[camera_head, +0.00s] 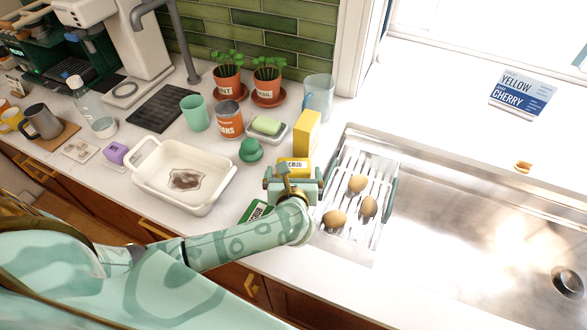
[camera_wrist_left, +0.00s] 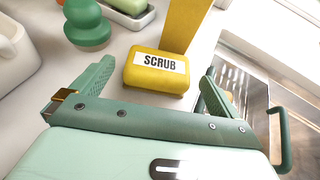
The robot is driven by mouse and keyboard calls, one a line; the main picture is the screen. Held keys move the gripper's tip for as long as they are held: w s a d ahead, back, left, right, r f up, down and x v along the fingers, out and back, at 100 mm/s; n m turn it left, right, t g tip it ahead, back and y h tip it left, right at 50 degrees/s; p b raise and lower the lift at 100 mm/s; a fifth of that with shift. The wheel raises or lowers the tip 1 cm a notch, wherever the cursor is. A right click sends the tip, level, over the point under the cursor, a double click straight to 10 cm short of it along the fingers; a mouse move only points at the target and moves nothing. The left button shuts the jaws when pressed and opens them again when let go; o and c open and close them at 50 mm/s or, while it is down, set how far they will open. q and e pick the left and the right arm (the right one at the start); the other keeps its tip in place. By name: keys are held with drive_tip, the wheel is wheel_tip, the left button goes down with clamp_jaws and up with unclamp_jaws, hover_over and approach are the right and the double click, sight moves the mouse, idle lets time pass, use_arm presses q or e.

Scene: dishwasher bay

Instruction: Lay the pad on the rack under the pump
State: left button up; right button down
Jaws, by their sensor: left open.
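A yellow block labelled SCRUB (camera_head: 294,165), seemingly the pad, lies on the white counter left of the sink. It also shows in the left wrist view (camera_wrist_left: 157,85). My left gripper (camera_head: 293,178) is open, its fingers apart on either side of the block's near end; in the left wrist view the gripper (camera_wrist_left: 158,70) has nothing between its fingers that it clearly touches. A slatted rack (camera_head: 350,160) with green handles sits at the sink's left end, holding several brown egg-shaped items. I cannot clearly make out a pump. My right gripper is out of view.
A taller yellow block (camera_head: 307,132) stands behind the SCRUB block. A green knobbed object (camera_head: 251,150) and a dish with green soap (camera_head: 266,126) are close by. A white basin (camera_head: 150,190) stands to the left. The sink (camera_head: 460,220) is open right of the rack.

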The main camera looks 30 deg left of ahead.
sight(294, 169)
use_arm(q)
drive_tip(key=x, duration=0.3)
drive_tip(key=shift+f, duration=0.1)
drive_tip(key=c, duration=0.9)
drive_tip(key=shift+c, duration=0.2)
